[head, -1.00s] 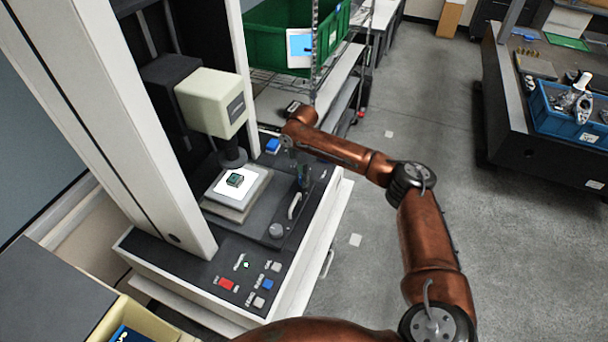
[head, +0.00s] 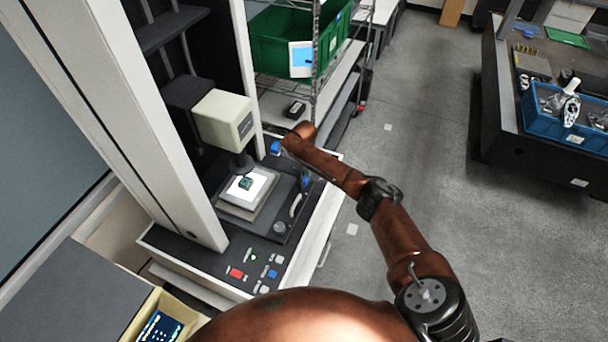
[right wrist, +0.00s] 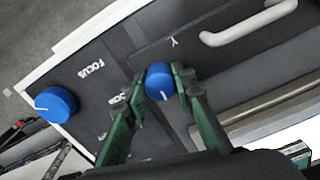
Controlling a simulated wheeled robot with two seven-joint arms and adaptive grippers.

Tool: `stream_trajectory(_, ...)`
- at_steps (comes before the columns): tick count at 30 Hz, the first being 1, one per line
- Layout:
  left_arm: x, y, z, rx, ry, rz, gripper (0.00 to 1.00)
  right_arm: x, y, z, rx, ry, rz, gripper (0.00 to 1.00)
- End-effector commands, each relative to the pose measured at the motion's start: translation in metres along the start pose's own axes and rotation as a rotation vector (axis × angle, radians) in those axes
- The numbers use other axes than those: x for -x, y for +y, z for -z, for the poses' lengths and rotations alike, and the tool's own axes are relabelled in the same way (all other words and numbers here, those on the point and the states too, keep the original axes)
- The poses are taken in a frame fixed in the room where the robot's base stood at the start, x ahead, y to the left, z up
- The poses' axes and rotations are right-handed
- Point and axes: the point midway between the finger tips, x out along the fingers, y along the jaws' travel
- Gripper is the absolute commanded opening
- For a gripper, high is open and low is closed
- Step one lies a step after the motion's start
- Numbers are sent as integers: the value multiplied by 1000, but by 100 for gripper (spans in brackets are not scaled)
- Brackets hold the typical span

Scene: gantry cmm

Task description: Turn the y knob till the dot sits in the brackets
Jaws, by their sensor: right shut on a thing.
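The y knob (right wrist: 160,82) is a blue round knob with a white line on its face, beside a white "Y" mark on the dark machine top in the right wrist view. My right gripper (right wrist: 164,92) has its green fingers shut on it, one on each side. I cannot make out a dot or brackets in any view. My left gripper is not in view.
A second blue knob (right wrist: 55,104), marked FOCUS, stands to the left in the right wrist view. A pale handle (right wrist: 248,24) lies close to the y knob. The measuring head (head: 222,118) hangs over a small green part (head: 245,183). Push buttons (head: 272,273) line the front.

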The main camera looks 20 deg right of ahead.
Motion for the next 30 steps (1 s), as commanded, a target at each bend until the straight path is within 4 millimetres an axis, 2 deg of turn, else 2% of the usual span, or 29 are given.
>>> stream_trajectory(1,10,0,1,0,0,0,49,5,-1,1,-43,1,2,0)
stream_trajectory(3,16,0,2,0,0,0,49,4,-1,1,-102,2,2,0)
stream_trajectory(12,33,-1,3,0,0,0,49,4,0,2,-303,4,0,0)
stream_trajectory(21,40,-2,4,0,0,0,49,2,1,2,-398,5,-1,0)
stream_trajectory(30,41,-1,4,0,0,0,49,2,2,2,-416,6,-2,0)
